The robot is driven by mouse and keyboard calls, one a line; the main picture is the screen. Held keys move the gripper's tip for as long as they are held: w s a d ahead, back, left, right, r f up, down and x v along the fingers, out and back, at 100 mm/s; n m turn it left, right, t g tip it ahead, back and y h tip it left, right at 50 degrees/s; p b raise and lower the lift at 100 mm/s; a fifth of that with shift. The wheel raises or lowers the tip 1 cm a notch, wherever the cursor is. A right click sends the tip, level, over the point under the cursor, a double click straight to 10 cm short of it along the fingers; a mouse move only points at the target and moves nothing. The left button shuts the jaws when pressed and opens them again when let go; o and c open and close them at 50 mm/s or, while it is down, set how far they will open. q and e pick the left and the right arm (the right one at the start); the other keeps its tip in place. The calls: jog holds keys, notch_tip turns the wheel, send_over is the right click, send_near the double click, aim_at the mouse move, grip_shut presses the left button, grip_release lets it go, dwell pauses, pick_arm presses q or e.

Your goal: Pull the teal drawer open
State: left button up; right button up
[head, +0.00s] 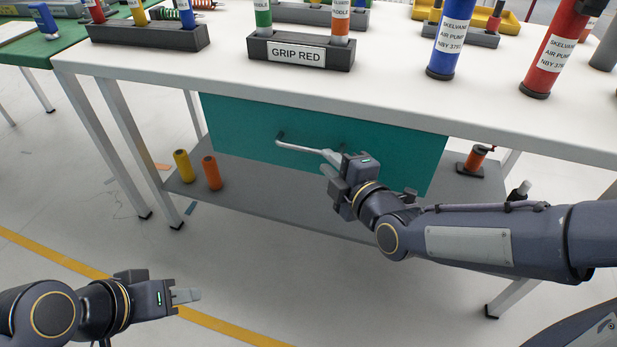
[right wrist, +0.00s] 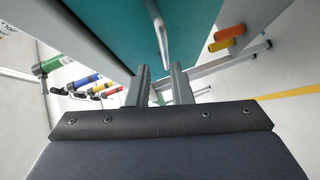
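The teal drawer (head: 235,120) hangs under the white tabletop, its wide front facing me. No gap shows at its edges that I can make out. A pale bar handle (head: 295,146) crosses its middle; it also shows in the right wrist view (right wrist: 160,28), against the teal front (right wrist: 125,30). My right gripper (head: 330,160) is at the right part of the handle and covers that end. In the right wrist view its fingers (right wrist: 163,76) stand apart, with the handle just beyond their tips. My left gripper (head: 198,295) is low at the left, away from the drawer, holding nothing visible.
A grey lower shelf (head: 255,200) under the drawer carries yellow (head: 183,165) and orange (head: 211,172) cylinders, and an orange pump (head: 475,158) stands at the right. The white table (head: 400,85) holds labelled racks and pumps. The floor in front is clear.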

aim_at(311, 151)
jog(key=shift+n, duration=0.4)
jog(key=x, duration=0.2)
jog(key=b+x, duration=0.1)
jog(key=x, duration=0.2)
jog(key=b+x, duration=0.1)
jog(key=x, duration=0.2)
jog(key=shift+a+f, duration=0.35)
pick_arm(q)
notch_tip(311, 151, down, 3)
jog(key=shift+d, duration=0.1)
pick_arm(e)
grip_shut()
